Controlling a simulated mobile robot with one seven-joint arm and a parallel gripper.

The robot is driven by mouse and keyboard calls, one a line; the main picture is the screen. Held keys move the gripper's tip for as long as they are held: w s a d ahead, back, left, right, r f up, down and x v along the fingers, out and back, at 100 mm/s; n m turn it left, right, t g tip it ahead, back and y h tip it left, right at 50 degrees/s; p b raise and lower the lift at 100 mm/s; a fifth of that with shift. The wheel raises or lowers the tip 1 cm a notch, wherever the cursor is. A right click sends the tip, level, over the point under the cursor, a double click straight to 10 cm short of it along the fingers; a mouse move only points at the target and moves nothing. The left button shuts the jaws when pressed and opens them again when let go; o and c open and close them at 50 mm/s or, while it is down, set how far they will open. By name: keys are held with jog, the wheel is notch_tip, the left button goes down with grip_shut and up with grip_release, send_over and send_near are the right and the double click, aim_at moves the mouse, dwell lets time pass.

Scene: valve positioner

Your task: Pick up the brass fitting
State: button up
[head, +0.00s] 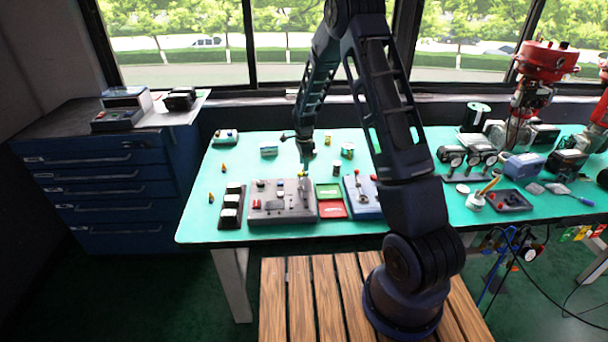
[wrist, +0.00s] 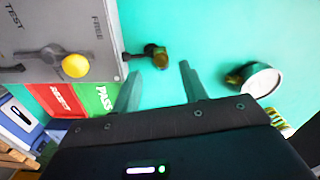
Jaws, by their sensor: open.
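A small brass-coloured fitting (wrist: 160,60) with a dark stem shows in the wrist view, at the edge of the grey test panel (wrist: 105,30). My gripper (wrist: 160,73) is open, with its two fingertips pointing at the fitting and the gap between them in line with it. Nothing is held. In the head view my gripper (head: 306,171) is low over the table, at the far edge of the grey panel (head: 268,212). The fitting cannot be made out there behind the gripper.
A yellow knob (wrist: 75,66) stands on the panel. Green PASS (head: 329,191) and red REJECT (head: 333,209) plates lie to its right. A pale-topped round item (wrist: 260,80) is right of my fingers. Small orange-brown pieces (head: 211,197) stand at the left on mostly clear teal tabletop.

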notch_tip(320, 180, down, 5)
jog(key=shift+w+r, duration=0.1)
jog(key=shift+r, duration=0.1)
grip_shut()
jog(key=shift+r, duration=0.1)
